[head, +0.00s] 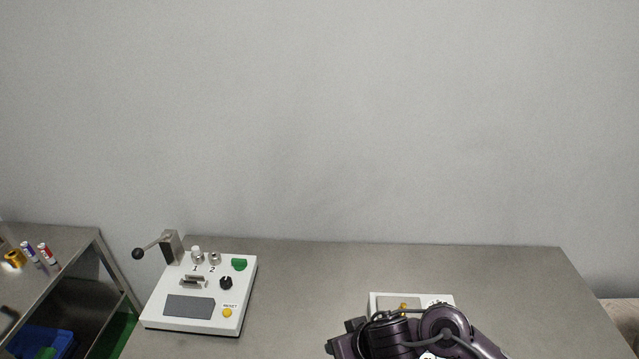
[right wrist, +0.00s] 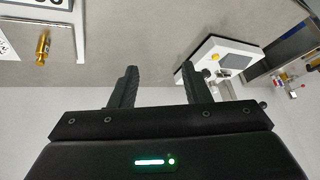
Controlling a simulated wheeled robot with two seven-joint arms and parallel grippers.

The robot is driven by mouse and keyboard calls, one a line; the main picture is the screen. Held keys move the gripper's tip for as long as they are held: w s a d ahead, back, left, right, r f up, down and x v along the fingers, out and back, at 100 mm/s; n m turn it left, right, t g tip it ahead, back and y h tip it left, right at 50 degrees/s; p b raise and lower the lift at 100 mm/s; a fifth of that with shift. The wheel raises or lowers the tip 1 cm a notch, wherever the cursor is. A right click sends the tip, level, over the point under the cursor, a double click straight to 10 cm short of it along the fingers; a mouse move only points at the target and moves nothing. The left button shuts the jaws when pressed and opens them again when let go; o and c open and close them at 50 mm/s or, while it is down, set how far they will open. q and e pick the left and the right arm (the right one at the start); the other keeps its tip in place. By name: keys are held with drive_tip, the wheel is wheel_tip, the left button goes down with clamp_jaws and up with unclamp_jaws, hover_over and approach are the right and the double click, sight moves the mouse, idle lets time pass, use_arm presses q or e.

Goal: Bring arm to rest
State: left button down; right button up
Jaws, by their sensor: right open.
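My right arm (head: 410,335) comes in at the bottom right of the head view, folded in front of a white device. Its fingertips cannot be made out there. In the right wrist view my right gripper (right wrist: 160,85) has its two black fingers apart, with nothing between them. My left gripper is in neither view.
A white control box (head: 200,290) with a lever, knobs and a yellow reset button stands at the left of the grey table (head: 310,290); it also shows in the right wrist view (right wrist: 222,50). A second white device (head: 385,299) is partly hidden by my arm.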

wheel_tip(320, 180, up, 4)
drive_tip(key=s+a+f+t, duration=0.1)
drive_tip(key=a, duration=0.1)
drive_tip(key=s+d+m+g+h, duration=0.3)
drive_tip(key=s+d+h, duration=0.1)
drive_tip(key=s+d, duration=1.1)
wheel_tip(320, 180, down, 35)
drive_tip(key=w+d+g+b, duration=0.1)
drive_tip(key=b, duration=0.6)
drive_tip(key=s+d+f+b, duration=0.2)
drive_tip(key=s+f, duration=0.8)
drive_tip(key=f, duration=0.2)
drive_tip(key=s+d+f+n+g+b, duration=0.1)
drive_tip(key=s+f+b, duration=0.2)
drive_tip(key=s+f, duration=0.7)
wheel_tip(320, 180, down, 3)
drive_tip(key=shift+d+r, duration=0.15)
drive_tip(key=shift+d, duration=0.25)
